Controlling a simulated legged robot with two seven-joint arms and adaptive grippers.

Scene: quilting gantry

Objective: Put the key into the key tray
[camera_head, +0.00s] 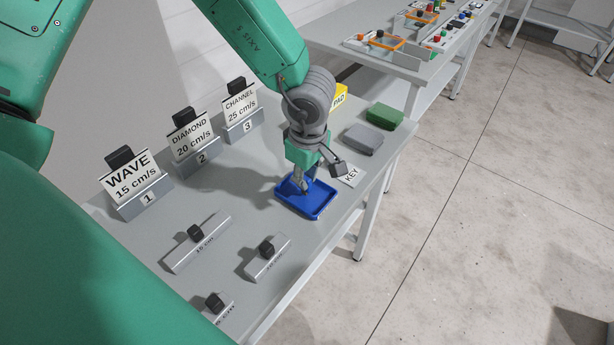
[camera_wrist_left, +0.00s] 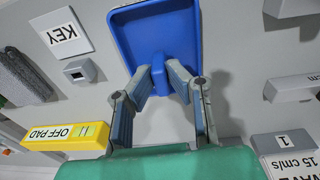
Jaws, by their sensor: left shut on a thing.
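The blue key tray (camera_head: 318,211) lies on the grey table near its front edge, and fills the top middle of the left wrist view (camera_wrist_left: 193,20). My left gripper (camera_head: 304,187) points down over the tray. A white KEY label (camera_head: 351,177) lies beside the tray, near a small grey block with a dark square socket (camera_wrist_left: 80,71). My right gripper is not in view.
Signed stands WAVE (camera_head: 131,177), DIAMOND (camera_head: 193,134) and CHANNEL (camera_head: 241,107) line the back. Grey bars with black knobs (camera_head: 266,258) lie left of the tray. A yellow pad block (camera_head: 340,97), grey pad (camera_head: 363,139) and green pad (camera_head: 384,116) lie beyond.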

